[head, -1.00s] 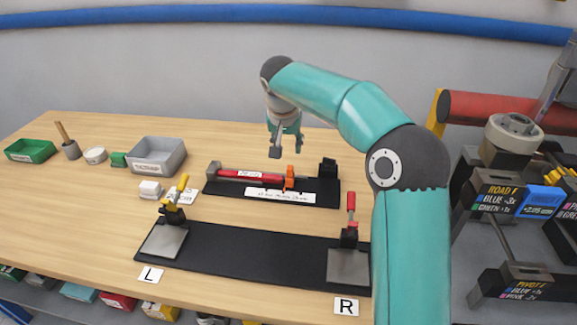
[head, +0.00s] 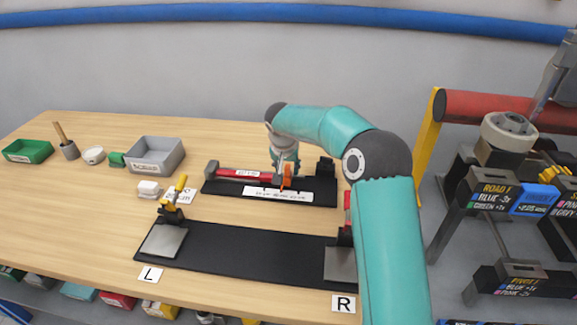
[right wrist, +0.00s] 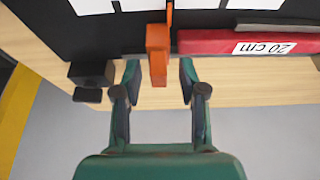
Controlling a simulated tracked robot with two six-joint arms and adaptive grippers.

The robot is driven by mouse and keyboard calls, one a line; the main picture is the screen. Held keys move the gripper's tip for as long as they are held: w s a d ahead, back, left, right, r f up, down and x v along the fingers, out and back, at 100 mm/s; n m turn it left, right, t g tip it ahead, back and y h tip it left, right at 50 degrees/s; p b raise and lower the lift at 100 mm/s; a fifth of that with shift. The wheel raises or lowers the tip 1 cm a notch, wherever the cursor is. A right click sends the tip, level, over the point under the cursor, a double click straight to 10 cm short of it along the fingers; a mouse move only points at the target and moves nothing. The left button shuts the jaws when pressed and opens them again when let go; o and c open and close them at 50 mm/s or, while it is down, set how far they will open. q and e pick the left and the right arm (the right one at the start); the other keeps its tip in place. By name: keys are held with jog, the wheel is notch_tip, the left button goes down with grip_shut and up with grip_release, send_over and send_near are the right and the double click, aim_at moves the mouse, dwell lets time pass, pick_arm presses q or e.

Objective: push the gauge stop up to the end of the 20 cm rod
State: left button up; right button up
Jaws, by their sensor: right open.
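The orange gauge stop (head: 287,171) stands on the black gauge base (head: 215,189), to the right of the red 20 cm rod (head: 236,172). In the right wrist view the stop (right wrist: 157,52) is upright, with a narrow gap between it and the end of the rod (right wrist: 205,41). My right gripper (head: 284,165) is low at the stop. In the right wrist view its open fingers (right wrist: 159,78) lie one on each side of the stop's near end, with clear space to both fingers. My left gripper is out of view.
A dark block (head: 326,167) stands at the base's right end. A long black fixture (head: 250,252) with a yellow-handled clamp (head: 178,190) lies in front. A grey bin (head: 155,155) and green tray (head: 28,151) are at left. A rack stands at right.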

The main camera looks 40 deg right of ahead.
grip_shut()
jog(key=shift+w+a+b, duration=0.3)
jog(key=shift+w+b, duration=0.1)
jog(key=shift+b, duration=0.05)
jog(key=shift+r, duration=0.1)
grip_release()
